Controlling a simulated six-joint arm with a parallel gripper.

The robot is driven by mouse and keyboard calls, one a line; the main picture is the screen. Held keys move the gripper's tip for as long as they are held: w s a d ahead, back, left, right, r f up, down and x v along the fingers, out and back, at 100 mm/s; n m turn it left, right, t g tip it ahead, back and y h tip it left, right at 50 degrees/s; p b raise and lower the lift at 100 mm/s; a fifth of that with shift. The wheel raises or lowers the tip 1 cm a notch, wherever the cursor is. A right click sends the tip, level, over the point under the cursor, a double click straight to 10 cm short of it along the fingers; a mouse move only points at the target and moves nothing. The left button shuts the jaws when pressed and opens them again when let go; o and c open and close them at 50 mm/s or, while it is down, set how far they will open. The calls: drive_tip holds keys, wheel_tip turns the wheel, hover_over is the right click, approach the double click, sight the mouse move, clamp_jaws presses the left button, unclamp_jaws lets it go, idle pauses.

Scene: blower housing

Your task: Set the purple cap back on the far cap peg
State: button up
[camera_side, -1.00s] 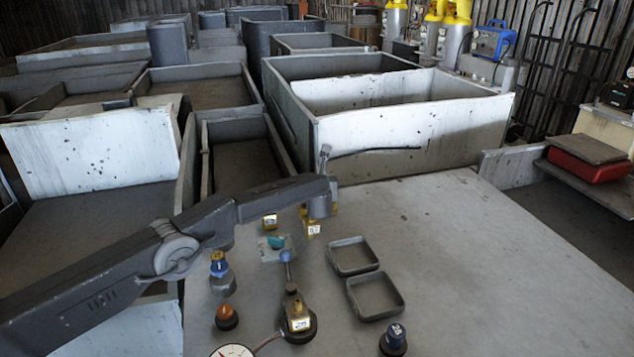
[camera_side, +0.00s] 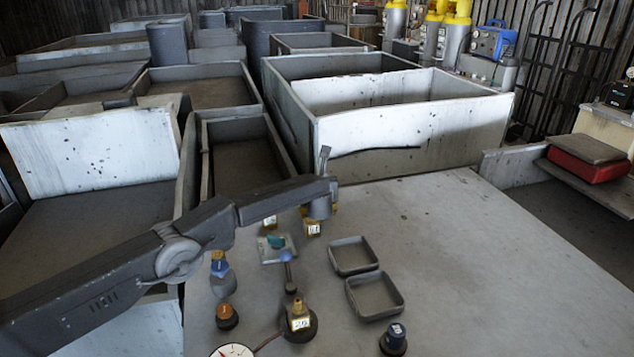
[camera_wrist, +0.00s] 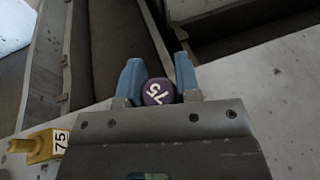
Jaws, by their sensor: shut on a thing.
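A yellow peg block (camera_wrist: 42,145) with a white 75 tag stands apart from the cap, at the lower left of that view. In the side view, the end of my arm is over the far part of the table, and the cap and fingertips cannot be made out. Two yellow tagged blocks (camera_side: 312,228) (camera_side: 270,221) show just below my wrist, partly covered by it.
Nearer stand a yellow peg tagged 26 (camera_side: 299,314), an orange cap (camera_side: 226,310), a blue cap (camera_side: 220,267) and a dark blue cap (camera_side: 395,332). A teal piece (camera_side: 277,242) lies on a small plate. Two shallow trays (camera_side: 346,239) (camera_side: 403,301) are right of these. The table's right side is clear.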

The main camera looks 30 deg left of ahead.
drive_tip(key=shift+s+f, duration=0.15)
drive_tip(key=shift+f, duration=1.15)
drive_tip(key=o, duration=1.4)
drive_tip(key=shift+a, duration=0.1)
drive_tip(key=shift+o, duration=0.2)
drive_tip(key=shift+r, duration=4.05)
